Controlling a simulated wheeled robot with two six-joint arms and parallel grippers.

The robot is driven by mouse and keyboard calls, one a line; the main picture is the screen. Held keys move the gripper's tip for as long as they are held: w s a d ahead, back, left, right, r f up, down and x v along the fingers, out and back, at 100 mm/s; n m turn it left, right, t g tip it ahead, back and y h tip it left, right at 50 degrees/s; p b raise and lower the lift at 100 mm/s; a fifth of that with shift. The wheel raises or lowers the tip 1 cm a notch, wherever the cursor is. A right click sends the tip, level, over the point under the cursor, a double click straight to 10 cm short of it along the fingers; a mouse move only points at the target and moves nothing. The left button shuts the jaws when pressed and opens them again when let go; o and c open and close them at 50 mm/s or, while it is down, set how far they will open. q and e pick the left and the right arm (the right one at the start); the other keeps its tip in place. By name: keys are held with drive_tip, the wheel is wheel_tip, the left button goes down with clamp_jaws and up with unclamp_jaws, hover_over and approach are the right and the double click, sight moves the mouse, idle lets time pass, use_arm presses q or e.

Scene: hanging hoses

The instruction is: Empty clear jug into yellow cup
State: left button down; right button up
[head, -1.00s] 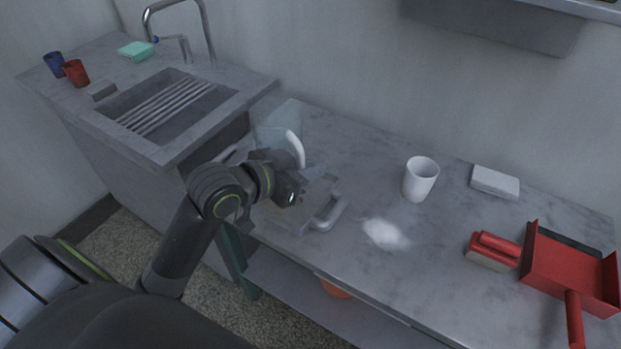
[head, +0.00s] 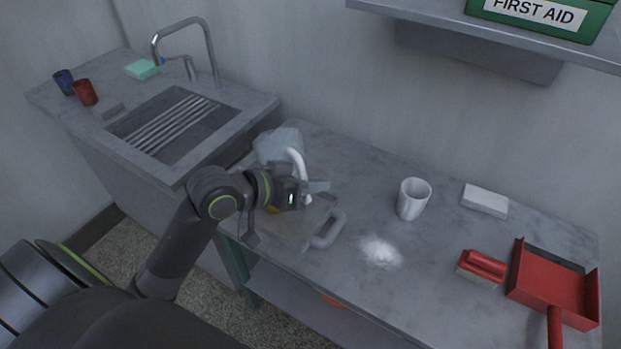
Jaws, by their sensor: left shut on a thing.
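The clear jug (head: 277,146) is a see-through, bluish vessel with a white handle, at the back left of the grey counter beside the sink unit. My left gripper (head: 312,187) is at the handle's lower part and is shut on it. My wrist hides the lower part of the jug, so I cannot tell whether it touches the counter. My right gripper is not in view.
White powder (head: 380,251), a red brush (head: 483,266), a red dustpan (head: 553,287) and a white block (head: 485,200) are to the right. Blue (head: 64,82) and red (head: 85,92) cups stand by the sink (head: 172,125).

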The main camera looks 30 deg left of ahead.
sight(298, 143)
use_arm(q)
drive_tip(key=r+n+h+p, duration=0.1)
drive_tip(key=w+a+r+n+g+h+p, duration=0.1)
drive_tip(key=r+n+p, duration=0.1)
drive_tip(key=a+r+n+g+h+p, duration=0.1)
drive_tip(key=n+h+p, duration=0.1)
drive_tip(key=shift+w+r, duration=0.15)
drive_tip(key=shift+r, duration=0.15)
drive_tip(key=shift+w+a+n+h, duration=0.3)
drive_tip(key=shift+a+n, duration=0.2)
drive_tip(key=shift+n, duration=0.1)
drive_tip(key=shift+w+a+f+n+h, duration=0.15)
drive_tip(key=shift+w+a+n+h, duration=0.3)
drive_tip(key=shift+a+n, duration=0.25)
drive_tip(key=shift+w+a+n+h+b, duration=0.5)
drive_tip(key=shift+w+a+n, duration=0.2)
drive_tip(key=shift+a, duration=0.3)
drive_tip(key=shift+w+a+r+n+h, duration=0.25)
drive_tip(key=shift+w+a+r+n, duration=0.2)
drive_tip(key=shift+a, duration=0.15)
drive_tip(key=shift+w+a+r+n+h, duration=0.2)
drive_tip(key=shift+w+a+r+n, duration=0.1)
drive_tip(key=shift+a+r+n, duration=0.25)
drive_tip(key=shift+f, duration=0.1)
